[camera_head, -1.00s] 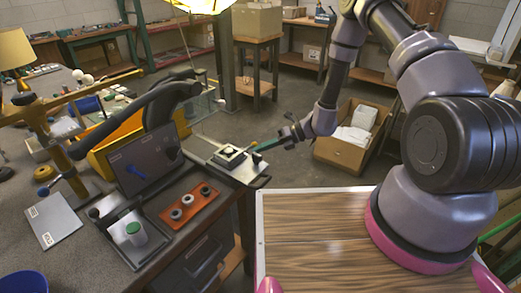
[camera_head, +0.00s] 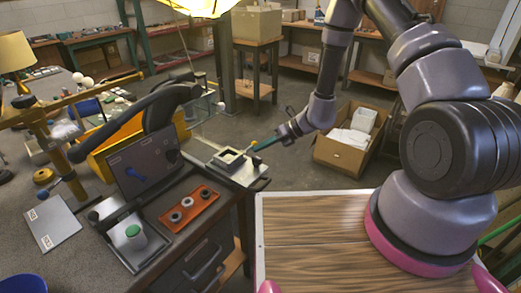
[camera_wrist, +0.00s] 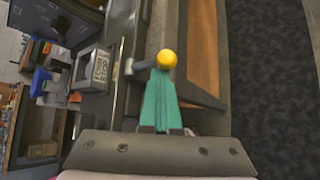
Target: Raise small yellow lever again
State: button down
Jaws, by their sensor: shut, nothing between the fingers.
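The small yellow lever shows in the wrist view as a round yellow knob (camera_wrist: 166,59) on a short dark rod. In the head view its knob (camera_head: 257,161) is a tiny yellow spot by the light box at the bench's right corner. My gripper (camera_wrist: 160,73) has teal fingers pressed together with nothing between them. In the wrist view the fingertips lie right at the knob's lower edge; I cannot tell whether they touch. In the head view my gripper (camera_head: 257,149) reaches in from the right, beside the box.
The light square box (camera_head: 230,158) sits on a pale plate at the bench corner. A cardboard box (camera_head: 340,154) stands on the floor to the right. Open floor lies beyond the bench.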

jog(key=shift+s+a+r+n+t+h, duration=0.1)
jog(key=shift+r+n+t+h, duration=0.1)
jog(key=shift+r, duration=0.25)
jog(key=shift+a+r+n+t+h, duration=0.1)
jog(key=shift+r+h, duration=0.1)
jog(key=shift+r, duration=1.1)
jog(key=s+v, duration=0.1)
jog(key=v, duration=0.8)
jog(key=shift+s+r, duration=0.25)
jog(key=shift+r, duration=0.2)
